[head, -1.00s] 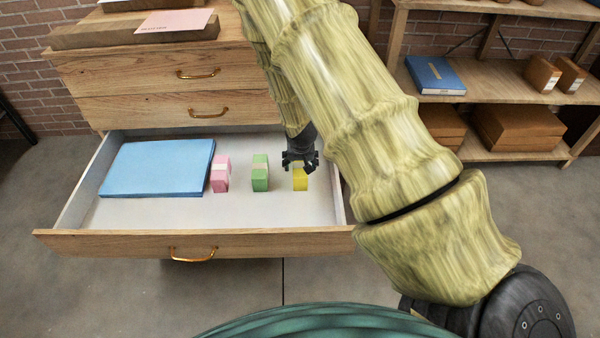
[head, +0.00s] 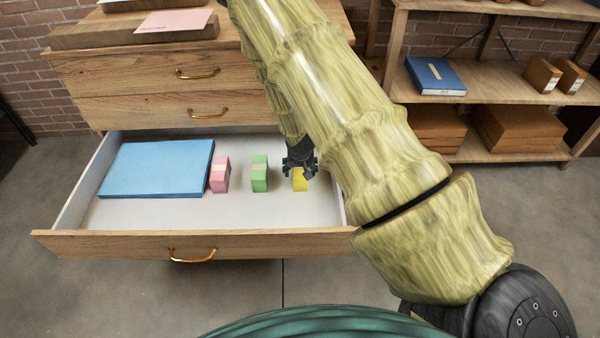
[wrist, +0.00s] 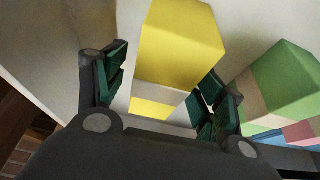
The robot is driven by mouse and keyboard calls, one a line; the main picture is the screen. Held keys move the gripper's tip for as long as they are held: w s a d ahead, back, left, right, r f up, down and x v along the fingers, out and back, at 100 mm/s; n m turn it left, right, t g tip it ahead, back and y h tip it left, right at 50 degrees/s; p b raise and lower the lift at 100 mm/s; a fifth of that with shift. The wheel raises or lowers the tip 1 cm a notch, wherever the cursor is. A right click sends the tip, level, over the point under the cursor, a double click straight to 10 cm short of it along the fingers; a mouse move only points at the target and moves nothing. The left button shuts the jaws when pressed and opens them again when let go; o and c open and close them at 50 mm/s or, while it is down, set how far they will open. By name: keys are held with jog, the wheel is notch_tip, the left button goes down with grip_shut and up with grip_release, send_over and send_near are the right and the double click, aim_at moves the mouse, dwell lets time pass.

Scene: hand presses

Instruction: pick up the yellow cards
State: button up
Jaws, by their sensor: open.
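The yellow cards (head: 299,181) form a small upright stack with a pale band, standing in the open drawer (head: 120,213) at its right. My gripper (head: 300,168) is right above and behind them in the head view and hides part of their top. In the wrist view the yellow cards (wrist: 180,45) show between the two open fingers (wrist: 160,95), with one finger on either side. I cannot tell whether either finger touches them. Nothing is held.
Green cards (head: 260,175) stand left of the yellow ones, with pink cards (head: 220,175) farther left. A blue flat box (head: 157,168) fills the drawer's left part. The drawer walls enclose the gripper area. A shelf (head: 500,88) stands at the right.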

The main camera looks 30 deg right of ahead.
jog(key=shift+f, duration=0.1)
dwell(0.3)
jog(key=c, duration=1.3)
